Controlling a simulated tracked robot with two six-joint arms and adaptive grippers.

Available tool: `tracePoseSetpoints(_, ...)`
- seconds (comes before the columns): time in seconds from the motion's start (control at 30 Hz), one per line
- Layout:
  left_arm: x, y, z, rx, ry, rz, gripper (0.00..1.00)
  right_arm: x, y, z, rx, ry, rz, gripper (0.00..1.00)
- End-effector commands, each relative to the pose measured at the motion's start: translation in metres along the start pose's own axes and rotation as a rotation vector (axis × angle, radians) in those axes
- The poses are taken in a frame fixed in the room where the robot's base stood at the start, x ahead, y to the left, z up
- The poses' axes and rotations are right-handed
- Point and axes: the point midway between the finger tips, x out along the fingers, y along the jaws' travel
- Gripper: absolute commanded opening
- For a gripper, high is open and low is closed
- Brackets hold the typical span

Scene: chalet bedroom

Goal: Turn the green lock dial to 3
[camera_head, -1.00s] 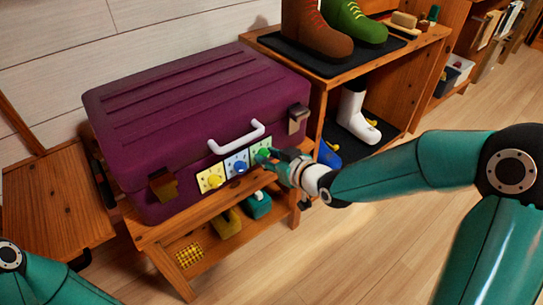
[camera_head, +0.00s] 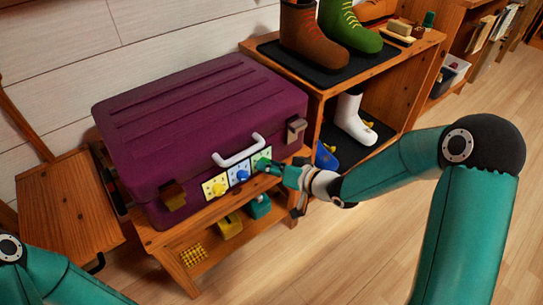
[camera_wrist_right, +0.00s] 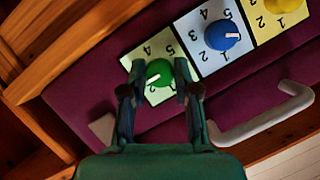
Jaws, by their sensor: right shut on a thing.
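The green lock dial (camera_wrist_right: 159,73) sits on a pale green plate (camera_head: 262,155) at the right end of a row of three on the purple suitcase (camera_head: 200,125). My right gripper (camera_head: 270,168) is at this dial. In the right wrist view the fingers of my right gripper (camera_wrist_right: 158,90) are on both sides of the dial, shut on it. Its white pointer mark points to the lower left there. Digits 4 and 5 show upside down beside it; the other digits are hidden by the fingers. My left gripper is out of view.
The blue dial (camera_wrist_right: 222,35) and the yellow dial (camera_wrist_right: 278,3) are close beside the green one. A white handle (camera_head: 239,151) stands out above the plates. The suitcase rests on a wooden bench (camera_head: 165,238). A shoe shelf (camera_head: 395,68) stands to the right.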

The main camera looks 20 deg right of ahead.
Motion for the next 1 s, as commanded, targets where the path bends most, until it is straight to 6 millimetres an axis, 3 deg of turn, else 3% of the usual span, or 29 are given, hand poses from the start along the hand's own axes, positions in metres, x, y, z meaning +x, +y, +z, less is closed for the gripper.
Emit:
tracePoseSetpoints(0.03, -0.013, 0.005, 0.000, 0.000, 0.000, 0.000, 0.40, -0.002, -0.002, -0.004, 0.044, -0.002, -0.017, 0.00)
tracePoseSetpoints(0.1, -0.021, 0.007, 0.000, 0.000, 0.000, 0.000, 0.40, -0.001, -0.002, -0.004, 0.105, -0.002, -0.043, 0.00)
tracePoseSetpoints(0.4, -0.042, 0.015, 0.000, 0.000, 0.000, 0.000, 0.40, 0.000, 0.000, -0.001, 0.327, -0.002, -0.137, 0.00)
tracePoseSetpoints(1.0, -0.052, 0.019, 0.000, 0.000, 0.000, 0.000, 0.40, 0.002, 0.002, 0.001, 0.478, -0.002, -0.201, 0.00)
